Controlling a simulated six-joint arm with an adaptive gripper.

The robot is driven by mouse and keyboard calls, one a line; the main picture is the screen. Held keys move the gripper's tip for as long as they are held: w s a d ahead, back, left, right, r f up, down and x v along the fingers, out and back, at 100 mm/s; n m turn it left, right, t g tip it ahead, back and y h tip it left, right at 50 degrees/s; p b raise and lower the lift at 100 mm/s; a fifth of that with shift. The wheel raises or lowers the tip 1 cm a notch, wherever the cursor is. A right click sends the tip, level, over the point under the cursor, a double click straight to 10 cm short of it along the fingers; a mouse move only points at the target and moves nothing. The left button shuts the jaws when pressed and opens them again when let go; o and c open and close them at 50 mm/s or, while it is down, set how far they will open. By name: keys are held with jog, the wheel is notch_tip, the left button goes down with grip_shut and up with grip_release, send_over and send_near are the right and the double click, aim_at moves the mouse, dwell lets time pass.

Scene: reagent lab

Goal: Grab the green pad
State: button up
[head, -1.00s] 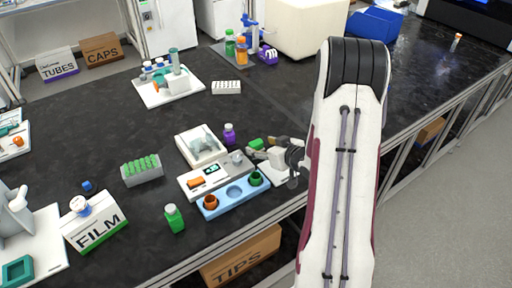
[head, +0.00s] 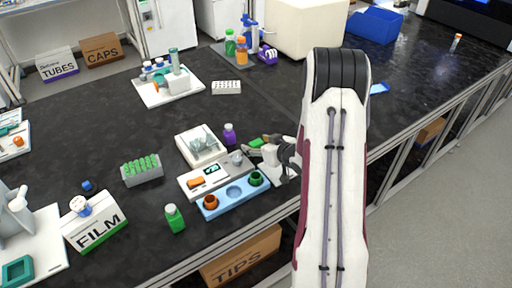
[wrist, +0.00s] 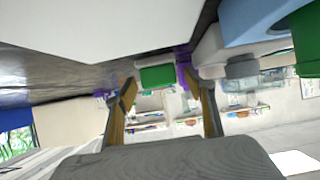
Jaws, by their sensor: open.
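The green pad (head: 256,142) is a small green block on the dark bench, right of the purple-capped bottle. My gripper (head: 264,147) is beside it and partly hides it. In the wrist view the green pad (wrist: 157,75) shows between and beyond the two tan fingers of my open gripper (wrist: 160,88). The fingers stand apart with nothing held. I cannot tell whether the fingertips touch the pad.
A blue tray (head: 222,205) with orange and green round pieces, a white device (head: 200,145) and a purple bottle (head: 229,134) stand close by. A green bottle (head: 175,219) and a rack of green tubes (head: 142,171) are further left.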

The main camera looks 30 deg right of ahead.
jog(key=shift+w+f, duration=0.25)
jog(key=shift+w, duration=0.2)
jog(key=c, duration=1.2)
